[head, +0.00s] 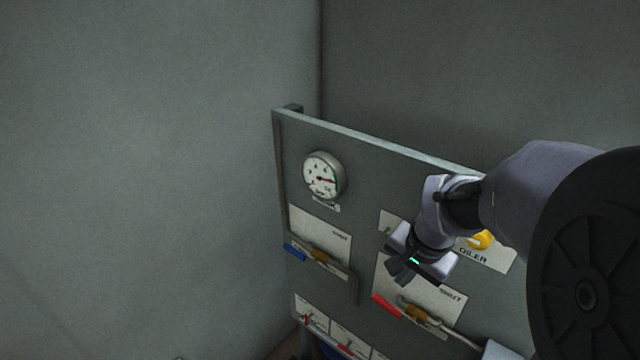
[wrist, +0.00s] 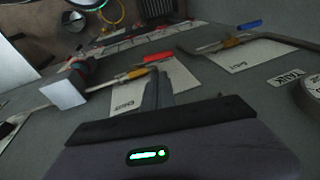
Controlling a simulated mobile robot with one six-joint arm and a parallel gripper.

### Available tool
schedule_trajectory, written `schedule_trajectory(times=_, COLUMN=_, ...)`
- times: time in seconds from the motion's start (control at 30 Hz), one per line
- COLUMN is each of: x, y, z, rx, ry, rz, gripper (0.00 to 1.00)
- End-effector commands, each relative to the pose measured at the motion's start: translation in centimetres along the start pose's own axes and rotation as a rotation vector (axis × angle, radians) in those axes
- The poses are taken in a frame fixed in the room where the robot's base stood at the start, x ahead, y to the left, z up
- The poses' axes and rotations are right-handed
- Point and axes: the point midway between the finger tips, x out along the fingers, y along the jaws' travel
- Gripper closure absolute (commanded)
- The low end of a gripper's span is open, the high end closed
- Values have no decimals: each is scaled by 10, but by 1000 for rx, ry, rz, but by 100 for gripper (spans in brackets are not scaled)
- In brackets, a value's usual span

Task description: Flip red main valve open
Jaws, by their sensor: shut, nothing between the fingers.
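A larger valve with a red lever (head: 385,305) and a brass body (head: 415,313) sits on a white plate on the grey panel. The lever points up and left, roughly in line with the pipe running down and right. In the wrist view the red lever (wrist: 172,62) and brass body (wrist: 138,74) show beyond my fingers. My gripper (head: 401,274) is shut and empty. It is in front of the panel, just above the red lever in the head view. It seems apart from the lever; the exact gap cannot be told. My gripper covers part of the plate.
A blue-lever valve (head: 296,253) sits to the left, below a round gauge (head: 323,175). A yellow knob (head: 482,240) by an oiler label is partly behind my arm. Small red levers (head: 346,349) line the lower row. Bare wall stands left.

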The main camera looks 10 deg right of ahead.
Motion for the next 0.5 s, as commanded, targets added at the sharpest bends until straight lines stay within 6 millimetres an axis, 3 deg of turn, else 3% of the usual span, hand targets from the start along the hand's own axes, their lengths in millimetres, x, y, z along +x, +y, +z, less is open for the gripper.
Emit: schedule_trajectory(times=0.5, x=110, y=1, z=3, rx=-3, ry=-5, rz=2, gripper=100)
